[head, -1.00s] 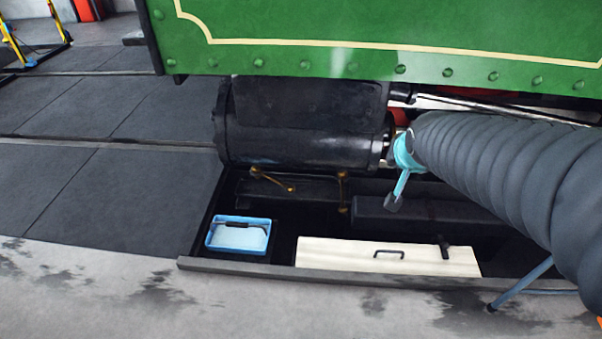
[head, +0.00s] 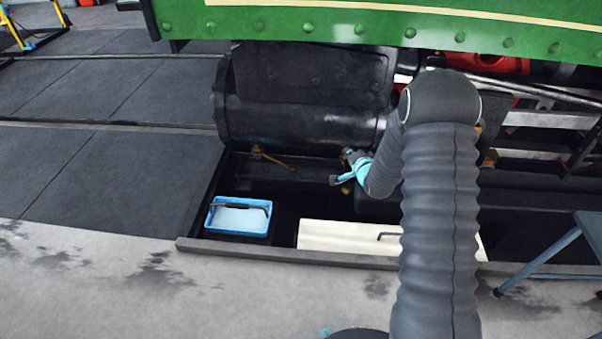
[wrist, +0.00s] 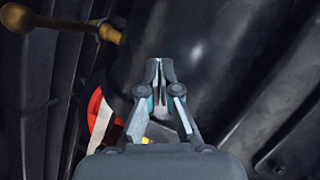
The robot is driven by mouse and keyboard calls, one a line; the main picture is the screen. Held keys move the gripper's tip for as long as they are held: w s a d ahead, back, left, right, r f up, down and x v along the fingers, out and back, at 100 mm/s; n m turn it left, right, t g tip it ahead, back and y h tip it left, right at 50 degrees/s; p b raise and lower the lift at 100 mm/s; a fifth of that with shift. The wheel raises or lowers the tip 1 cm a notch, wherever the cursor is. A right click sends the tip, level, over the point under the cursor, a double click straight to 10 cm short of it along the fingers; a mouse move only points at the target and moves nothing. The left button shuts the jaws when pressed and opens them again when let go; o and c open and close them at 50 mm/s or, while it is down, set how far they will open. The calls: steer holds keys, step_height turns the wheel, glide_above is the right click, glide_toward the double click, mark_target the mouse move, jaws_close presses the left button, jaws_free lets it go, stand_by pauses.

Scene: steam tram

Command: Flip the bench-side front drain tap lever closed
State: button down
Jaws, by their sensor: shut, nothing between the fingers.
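Under the black cylinder (head: 300,115), a brass drain tap (head: 258,152) carries a lever (head: 280,163) that slopes down to the right. I cannot tell from the views which tap is the front one. The second brass tap, further right, is mostly hidden by my gripper. My gripper (head: 337,180) is below the cylinder's right part, right of the left lever and apart from it. In the wrist view my gripper (wrist: 160,64) has its fingertips together and holds nothing. A brass lever with a round knob (wrist: 110,33) shows up and left of the fingertips, not touching them.
A blue tray (head: 212,218) and a pale board (head: 340,238) with a dark handle lie in the pit below. A stone kerb (head: 215,247) edges the pit. The green body panel (head: 350,25) overhangs the cylinder. A blue-grey stool or bench (head: 560,250) stands at right.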

steer(key=s+a+f+m+t+y+b, duration=0.1)
steer(key=a+f+m+y, duration=0.1)
steer(key=f, duration=0.7)
steer(key=s+a+f+m+y+b, duration=0.1)
steer(key=s+a+f+m+y, duration=0.1)
steer(key=f, duration=0.8)
steer(key=shift+s+t, duration=0.3)
steer(key=shift+t, duration=0.1)
steer(key=shift+w+a, duration=0.1)
steer(key=s+a+b+x, duration=0.1)
steer(key=x, duration=0.8)
steer(key=a+r+b+x, duration=0.1)
steer(key=a+x, duration=0.1)
steer(key=x, duration=0.7)
steer(key=shift+a+f, duration=0.25)
steer(key=shift+f, duration=0.1)
steer(key=shift+s, duration=0.25)
